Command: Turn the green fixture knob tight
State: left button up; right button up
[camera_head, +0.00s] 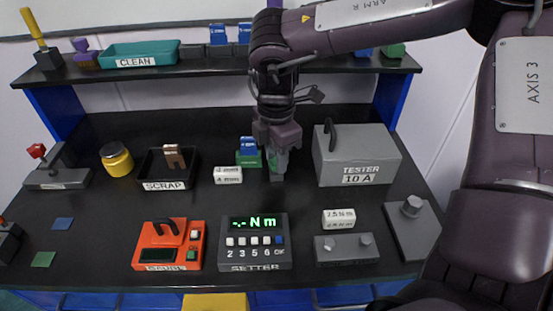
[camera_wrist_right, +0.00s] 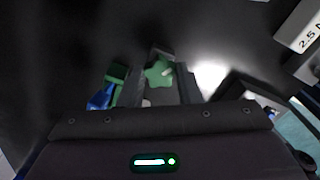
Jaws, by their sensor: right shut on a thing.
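My right gripper (camera_head: 278,164) points down at the back middle of the black table, just left of the grey tester. It is shut on the green fixture knob (camera_wrist_right: 158,73), a lobed knob on a dark grey fixture in the right wrist view. In the head view the gripper covers most of the knob and fixture. A green block with a blue piece (camera_head: 248,150) stands just left of the gripper, close to it. My left gripper is not in view.
The grey tester (camera_head: 355,155) stands close to the right. A white label block (camera_head: 228,175) lies left in front. A shelf (camera_head: 200,69) runs behind, above the table.

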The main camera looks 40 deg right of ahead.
jog(key=m+b, duration=0.2)
jog(key=shift+f+m, duration=0.3)
jog(key=shift+f, duration=0.05)
jog(key=shift+r+m+b, duration=0.15)
jog(key=shift+m+b, duration=0.35)
jog(key=shift+r+m, duration=0.15)
jog(key=shift+m, duration=0.15)
